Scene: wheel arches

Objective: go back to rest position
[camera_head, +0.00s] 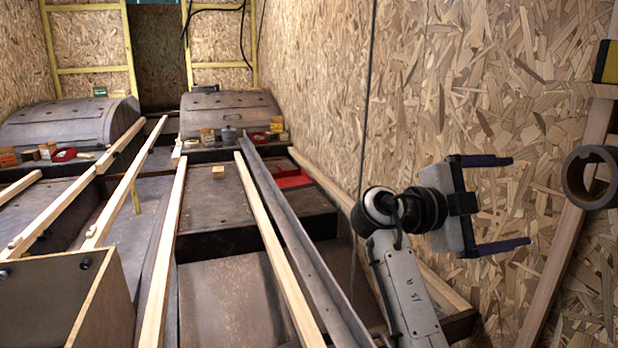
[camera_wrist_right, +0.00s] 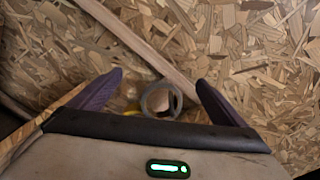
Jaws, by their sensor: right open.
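My right gripper (camera_head: 519,201) is at the right of the head view, raised in front of the chipboard wall. Its two dark fingers are spread wide and point right, with nothing between them. In the right wrist view the same gripper (camera_wrist_right: 160,82) shows its fingers apart at the left and right. A grey ring (camera_wrist_right: 148,101) shows beyond and between the fingertips there, apart from them. My left gripper is not in view.
The chipboard wall (camera_head: 470,90) stands close behind my right gripper. The grey ring, like a tape roll (camera_head: 573,182), is by a slanted wooden beam (camera_head: 556,265). Long wooden slats (camera_head: 265,225) and a metal rail (camera_head: 300,240) run over open bays. Wheel arches (camera_head: 232,108) stand farther back.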

